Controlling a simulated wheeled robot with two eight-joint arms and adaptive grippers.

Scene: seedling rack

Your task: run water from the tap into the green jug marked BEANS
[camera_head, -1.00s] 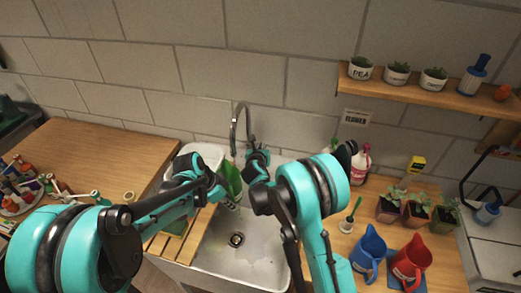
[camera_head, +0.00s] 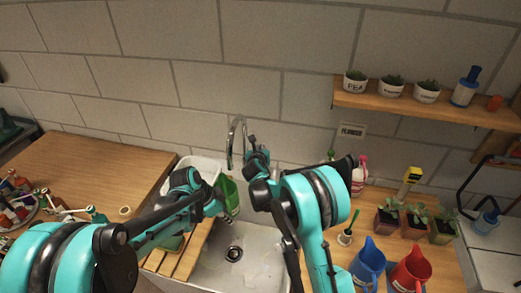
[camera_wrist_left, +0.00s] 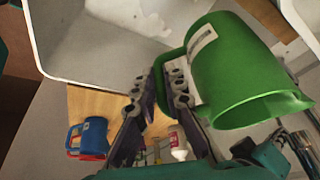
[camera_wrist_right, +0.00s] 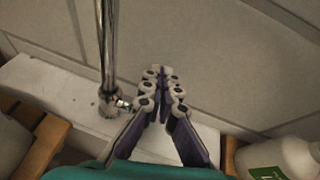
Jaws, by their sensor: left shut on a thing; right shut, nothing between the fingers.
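The green jug (camera_head: 230,197) hangs over the sink, beneath the tap's spout area. In the left wrist view the jug (camera_wrist_left: 245,75) is tilted in the picture and carries a white label whose writing I cannot read. My left gripper (camera_wrist_left: 166,85) is shut on the jug's handle. In the head view the left gripper (camera_head: 219,209) is partly hidden by its arm. The curved chrome tap (camera_head: 231,140) stands behind the sink; its pipe (camera_wrist_right: 108,45) is left of my right gripper (camera_wrist_right: 160,75). The right gripper (camera_head: 252,141) is shut and empty, close beside the tap. No water stream is visible.
The sink (camera_head: 255,262) is empty around its drain. A white tub (camera_head: 205,167) stands left of the jug. A blue jug (camera_head: 367,262) and red jug (camera_head: 410,270) stand on the right counter, with potted seedlings behind. Wall shelf (camera_head: 430,108) is at upper right.

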